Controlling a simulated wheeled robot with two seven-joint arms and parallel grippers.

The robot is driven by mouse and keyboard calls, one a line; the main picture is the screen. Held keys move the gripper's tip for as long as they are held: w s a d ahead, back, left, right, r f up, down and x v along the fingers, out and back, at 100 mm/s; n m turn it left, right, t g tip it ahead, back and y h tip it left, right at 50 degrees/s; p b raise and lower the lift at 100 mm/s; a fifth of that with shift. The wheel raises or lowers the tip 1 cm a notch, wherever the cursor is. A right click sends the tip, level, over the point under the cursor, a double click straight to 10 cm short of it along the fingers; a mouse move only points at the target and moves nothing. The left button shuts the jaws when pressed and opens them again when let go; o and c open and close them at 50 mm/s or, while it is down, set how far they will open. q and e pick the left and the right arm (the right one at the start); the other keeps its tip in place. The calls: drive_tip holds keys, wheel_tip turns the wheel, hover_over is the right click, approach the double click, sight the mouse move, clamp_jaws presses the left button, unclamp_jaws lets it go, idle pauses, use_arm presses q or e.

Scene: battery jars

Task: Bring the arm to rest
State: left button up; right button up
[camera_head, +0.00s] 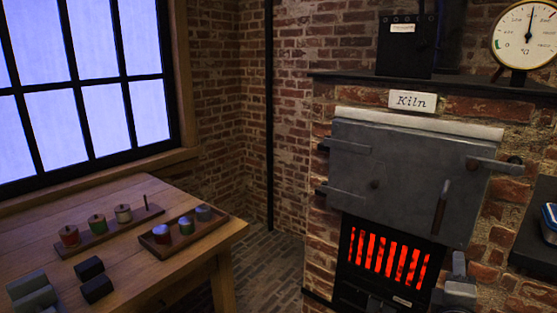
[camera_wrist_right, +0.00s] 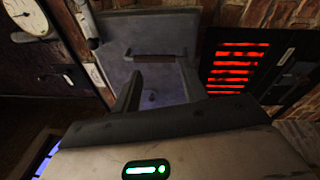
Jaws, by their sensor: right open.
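My right gripper (camera_head: 459,268) is at the lower right of the head view, in front of the kiln. In the right wrist view its two fingers (camera_wrist_right: 163,88) stand apart with nothing between them, facing the grey kiln door (camera_wrist_right: 150,60). The door (camera_head: 400,180) looks closed in the head view, with a dark upright handle at its right. Its gap to the gripper is hard to judge. My left gripper is not in view.
Red bars glow in the grate (camera_head: 385,258) below the door. A ledge (camera_head: 530,240) is at right.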

drive_tip(key=s+a+f+m+g+y, duration=0.25)
drive_tip(key=s+a+f+y, duration=0.25)
drive_tip(key=s+f, duration=0.4)
drive_tip(key=s+a+f+m+g+y, duration=0.1)
drive_tip(key=s+a+f+g+y, duration=0.35)
drive_tip(key=f, duration=0.65)
drive_tip(key=s+a+f+m+y, duration=0.25)
drive_tip(key=s+a, duration=0.25)
drive_tip(key=s, duration=0.3)
drive_tip(key=w+a+r+m+t+y, duration=0.1)
drive_tip(key=a+r+m, duration=0.1)
drive_tip(key=a+m, duration=0.3)
drive_tip(key=a, duration=0.3)
drive_tip(key=shift+a, duration=0.15)
